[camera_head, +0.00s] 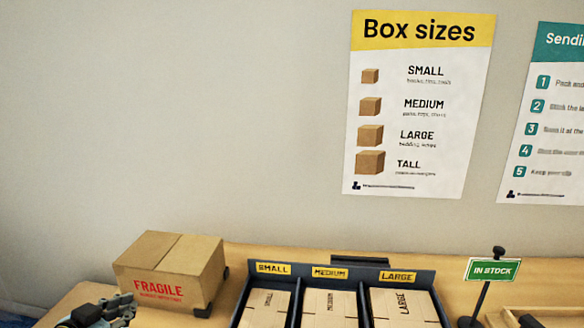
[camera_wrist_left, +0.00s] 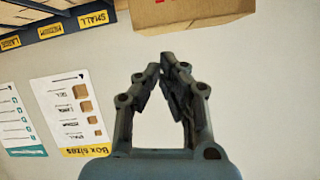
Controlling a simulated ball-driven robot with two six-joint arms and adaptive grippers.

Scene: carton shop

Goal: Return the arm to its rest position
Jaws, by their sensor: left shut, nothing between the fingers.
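My left gripper (camera_head: 122,306) shows at the lower left in the head view, just in front of a brown carton (camera_head: 160,270) marked FRAGILE. The bottom edge of the picture cuts off most of my left arm. In the left wrist view the gripper (camera_wrist_left: 167,66) has its fingertips together with nothing between them. The carton's underside edge (camera_wrist_left: 190,14) shows beyond the fingertips at the top. I cannot tell whether the fingers touch it; no grip on it shows. My right gripper cannot be made out.
A dark rack (camera_head: 342,272) labelled SMALL, MEDIUM and LARGE holds flat cartons right of the FRAGILE carton. An IN STOCK sign (camera_head: 492,269) stands on the wooden table (camera_head: 540,268). A small dark thing at the bottom right is unclear. The wall behind holds posters; space above the table is free.

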